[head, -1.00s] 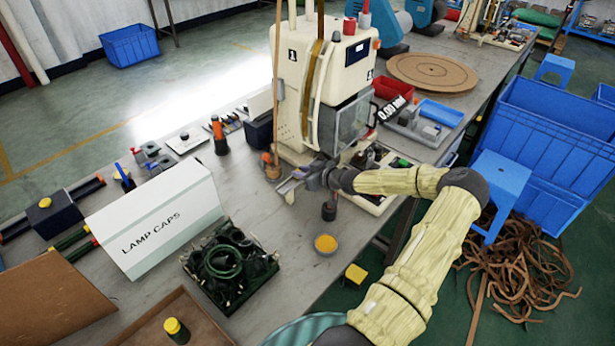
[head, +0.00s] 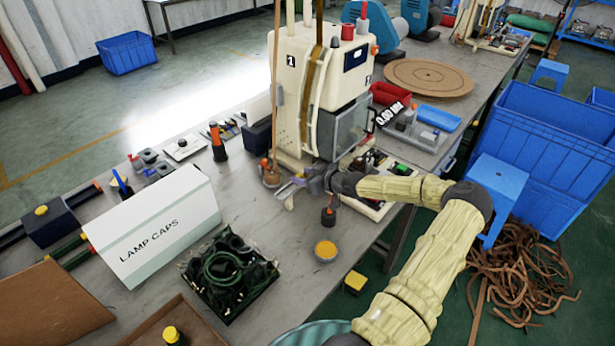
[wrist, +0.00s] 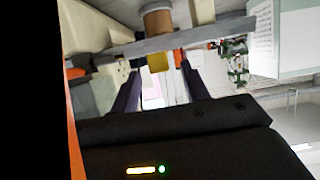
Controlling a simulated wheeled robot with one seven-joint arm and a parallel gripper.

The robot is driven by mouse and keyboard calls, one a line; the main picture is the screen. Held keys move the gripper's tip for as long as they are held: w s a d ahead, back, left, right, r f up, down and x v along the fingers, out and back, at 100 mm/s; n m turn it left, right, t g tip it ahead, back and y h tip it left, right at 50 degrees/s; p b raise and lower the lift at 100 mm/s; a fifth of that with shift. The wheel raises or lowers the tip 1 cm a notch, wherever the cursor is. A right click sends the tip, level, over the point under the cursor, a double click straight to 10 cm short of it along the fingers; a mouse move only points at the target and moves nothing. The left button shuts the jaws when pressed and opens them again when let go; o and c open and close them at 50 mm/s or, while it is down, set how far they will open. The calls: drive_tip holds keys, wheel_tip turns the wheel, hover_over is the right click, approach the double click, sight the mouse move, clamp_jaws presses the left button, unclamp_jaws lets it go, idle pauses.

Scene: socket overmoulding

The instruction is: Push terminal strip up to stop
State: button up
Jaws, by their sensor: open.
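A thin brown strip (head: 276,90) runs upright along the left front of the cream moulding machine (head: 300,110); I cannot tell for sure that it is the terminal strip. Its lower end reaches a round brown piece (head: 271,178) on the bench. My gripper (head: 284,192) is low at the machine's front, just right of that piece. In the wrist view my gripper (wrist: 158,82) has two dark fingers spread apart. Beyond them are a brown cylinder (wrist: 158,20), a grey bar (wrist: 130,47) crossing it and a yellow block (wrist: 158,62). Contact with them cannot be told. The stop is not identifiable.
A clear guard (head: 353,125) and a readout (head: 389,112) are at the machine's right.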

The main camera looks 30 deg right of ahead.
drive_tip(key=shift+s+d, duration=0.15)
drive_tip(key=shift+d, duration=0.25)
drive_tip(key=p+v, duration=0.2)
drive_tip(key=v, duration=1.5)
drive_tip(key=shift+a, duration=0.4)
drive_tip(key=shift+r, duration=0.1)
